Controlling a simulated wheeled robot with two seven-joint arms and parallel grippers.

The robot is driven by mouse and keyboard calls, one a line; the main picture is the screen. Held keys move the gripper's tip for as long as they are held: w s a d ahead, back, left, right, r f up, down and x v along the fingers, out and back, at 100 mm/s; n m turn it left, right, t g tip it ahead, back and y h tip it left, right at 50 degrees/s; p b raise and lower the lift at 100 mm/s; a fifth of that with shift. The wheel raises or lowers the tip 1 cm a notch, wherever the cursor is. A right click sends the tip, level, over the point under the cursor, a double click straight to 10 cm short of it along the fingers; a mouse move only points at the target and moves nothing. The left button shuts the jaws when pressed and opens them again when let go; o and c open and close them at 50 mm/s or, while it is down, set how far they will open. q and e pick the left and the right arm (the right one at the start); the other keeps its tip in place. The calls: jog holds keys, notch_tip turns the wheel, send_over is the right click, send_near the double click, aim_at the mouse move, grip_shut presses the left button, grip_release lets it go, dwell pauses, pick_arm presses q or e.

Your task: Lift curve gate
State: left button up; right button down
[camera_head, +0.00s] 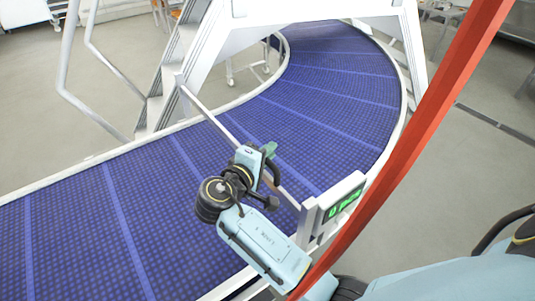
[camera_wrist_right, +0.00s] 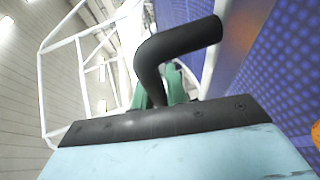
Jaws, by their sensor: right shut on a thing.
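The curve gate (camera_head: 212,118) is a thin grey-white bar lying across the blue curved conveyor. It runs from the white stair frame to the post by the counter display. My right gripper (camera_head: 270,151) is at the middle of the bar and hides part of it. Its green fingers (camera_wrist_right: 162,90) show in the right wrist view, partly behind a black bent bracket of mine, and are shut on the gate. The exact contact is hidden. My left gripper is not in view.
A green-lit counter display (camera_head: 343,204) stands at the near edge. A red-orange post (camera_head: 425,105) slants across the right side.

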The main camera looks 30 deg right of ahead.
jog(key=shift+r, duration=0.1)
jog(key=c, duration=1.4)
grip_release()
jog(key=b+v, duration=0.2)
jog(key=v, duration=1.1)
jog(key=shift+a, duration=0.25)
jog(key=shift+s, duration=0.1)
